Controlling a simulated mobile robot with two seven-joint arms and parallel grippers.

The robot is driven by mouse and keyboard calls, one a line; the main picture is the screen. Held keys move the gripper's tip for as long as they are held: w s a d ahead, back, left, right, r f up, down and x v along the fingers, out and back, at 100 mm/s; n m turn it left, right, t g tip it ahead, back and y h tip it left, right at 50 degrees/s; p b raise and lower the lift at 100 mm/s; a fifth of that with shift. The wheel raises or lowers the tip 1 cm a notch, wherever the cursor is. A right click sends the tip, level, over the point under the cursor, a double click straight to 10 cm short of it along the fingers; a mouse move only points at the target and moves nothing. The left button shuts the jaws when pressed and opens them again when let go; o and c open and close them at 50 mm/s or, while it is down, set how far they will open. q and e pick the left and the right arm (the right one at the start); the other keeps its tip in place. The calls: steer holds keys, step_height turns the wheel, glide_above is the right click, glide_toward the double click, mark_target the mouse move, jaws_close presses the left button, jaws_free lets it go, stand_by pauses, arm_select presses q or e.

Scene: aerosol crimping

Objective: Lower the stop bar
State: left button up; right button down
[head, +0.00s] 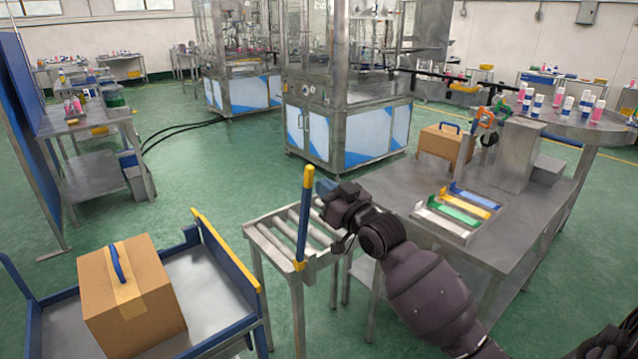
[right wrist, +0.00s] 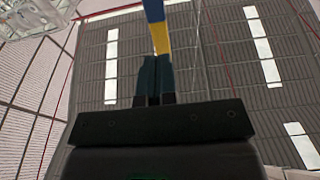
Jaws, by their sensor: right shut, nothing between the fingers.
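The stop bar (head: 304,222) is blue with yellow ends and stands upright, slightly tilted, at the near end of the roller conveyor (head: 270,237). My right gripper (head: 322,188) is beside the upper part of the bar, just to its right. Its two dark fingers (right wrist: 154,80) are shut together with nothing between them. In the right wrist view, the blue and yellow bar (right wrist: 156,22) shows just beyond the fingertips. I cannot tell whether the fingertips touch it. My left gripper is not in view.
A cardboard box (head: 128,297) with a blue handle sits on a blue-framed cart (head: 222,305) at left. A steel table (head: 508,225) at right holds coloured trays (head: 462,207) and another box (head: 445,148). Glass-walled machines stand behind. Green floor is free at centre left.

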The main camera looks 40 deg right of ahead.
steer(key=shift+w+a+r, duration=0.1)
steer(key=shift+w+r, duration=0.1)
steer(key=shift+w, duration=0.95)
